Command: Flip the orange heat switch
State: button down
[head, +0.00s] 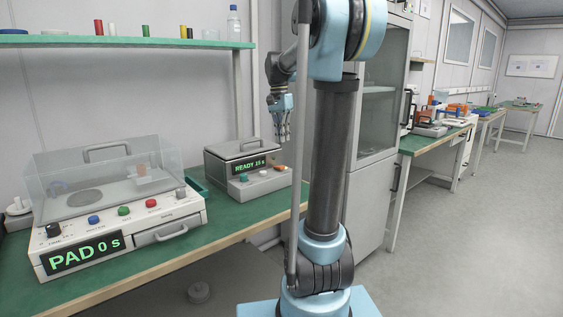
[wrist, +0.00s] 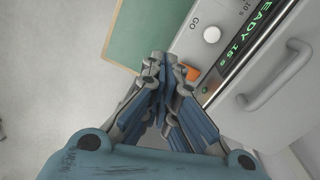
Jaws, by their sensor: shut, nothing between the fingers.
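The orange heat switch (head: 279,167) sits at the right end of the sloped front panel of a grey lidded unit (head: 228,165), whose green display reads READY 15 s. In the wrist view the orange switch (wrist: 191,73) shows just to the right of the fingertips, partly hidden by a finger. My gripper (head: 281,137) hangs above the unit's right end with its fingers pointing down. In the wrist view my gripper (wrist: 157,62) is shut and holds nothing. I cannot tell whether the fingertips touch the switch.
A white GO button (wrist: 212,34) is on the panel beside the display. The unit stands on a green bench (head: 233,218). A clear-covered PAD unit (head: 120,215) stands to the left. A tall cabinet (head: 380,120) stands to the right, and a shelf (head: 120,42) hangs above.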

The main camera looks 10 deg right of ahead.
jog(key=w+r+m+g, duration=0.1)
jog(key=w+r+m, duration=0.1)
jog(key=w, duration=0.7)
send_near(285, 171)
jog(key=shift+m, duration=0.3)
notch_tip(285, 171, down, 5)
jog(key=shift+w+r, duration=0.1)
jog(key=shift+w, duration=0.05)
jog(key=shift+s+d+f+t+y, duration=0.2)
jog(key=shift+s+f+t+y, duration=0.2)
jog(key=shift+t, duration=0.3)
jog(key=shift+s+d+f+t, duration=0.1)
jog(key=shift+s+f+t, duration=0.1)
jog(key=shift+t, duration=0.4)
jog(key=shift+s, duration=0.3)
jog(key=shift+w, duration=0.15)
